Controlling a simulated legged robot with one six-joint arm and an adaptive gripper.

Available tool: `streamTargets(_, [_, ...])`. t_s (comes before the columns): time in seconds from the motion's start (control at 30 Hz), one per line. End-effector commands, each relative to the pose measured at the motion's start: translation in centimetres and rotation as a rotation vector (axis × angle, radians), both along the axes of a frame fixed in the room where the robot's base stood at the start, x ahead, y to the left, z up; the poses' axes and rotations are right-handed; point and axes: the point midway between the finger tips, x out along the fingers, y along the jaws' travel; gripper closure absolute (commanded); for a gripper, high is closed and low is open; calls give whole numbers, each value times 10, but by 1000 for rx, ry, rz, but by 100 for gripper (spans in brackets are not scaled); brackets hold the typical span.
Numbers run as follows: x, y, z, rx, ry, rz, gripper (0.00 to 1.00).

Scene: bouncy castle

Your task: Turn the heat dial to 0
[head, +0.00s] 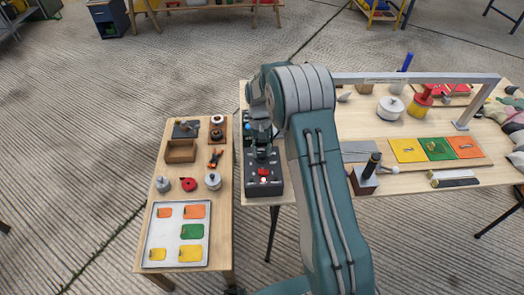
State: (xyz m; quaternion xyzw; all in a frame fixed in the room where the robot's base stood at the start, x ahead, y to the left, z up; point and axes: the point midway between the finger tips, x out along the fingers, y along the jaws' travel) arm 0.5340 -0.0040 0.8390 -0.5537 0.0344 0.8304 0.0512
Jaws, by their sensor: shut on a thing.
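A dark control box (264,183) lies along the left end of the right table. Its near part carries a red control and small pale knobs. My gripper (262,150) reaches down onto the middle of the box from above, shut on what appears to be the heat dial. The dial is mostly hidden behind the gripper and its fingers, so its pointer and markings cannot be read. A blue knob (247,128) shows at the far left part of the box.
A grey metal frame (430,78) spans the right table over a white pot (391,108) and a red-yellow can (420,104). Coloured plates (437,149) lie in front. A lower left table holds a tray (152,225) and weights; a floor gap separates the tables.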

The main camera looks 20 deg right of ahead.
Motion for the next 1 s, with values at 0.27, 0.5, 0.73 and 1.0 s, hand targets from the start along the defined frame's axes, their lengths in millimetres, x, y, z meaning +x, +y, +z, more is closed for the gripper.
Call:
streamTargets(0.27, [2, 3, -1, 1, -8, 265, 100])
streamTargets(0.5, [2, 3, 0, 0, -8, 472, 100])
streamTargets(0.73, [1, 4, -1, 0, -7, 617, 100])
streamTargets(1.0, [1, 4, 0, 0, -8, 708, 100])
